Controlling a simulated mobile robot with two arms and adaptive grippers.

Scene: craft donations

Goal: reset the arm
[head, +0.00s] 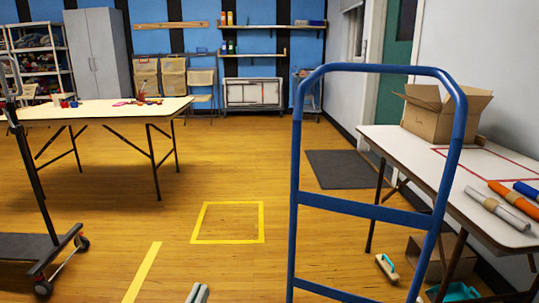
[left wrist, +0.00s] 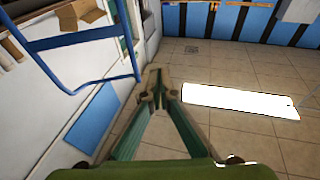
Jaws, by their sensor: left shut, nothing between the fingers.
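My left gripper (head: 198,293) shows only as small grey tips at the bottom edge of the head view, above the wooden floor. In the left wrist view my left gripper (left wrist: 155,84) has its two fingers brought together at the tips, with nothing between them. No object touches it. My right gripper is in neither view.
A blue cart handle (head: 375,68) stands close in front on the right. A white table (head: 500,209) with a cardboard box (head: 443,112) and rolls is behind it. Another table (head: 105,110) is at the left. A yellow taped square (head: 228,203) marks clear floor.

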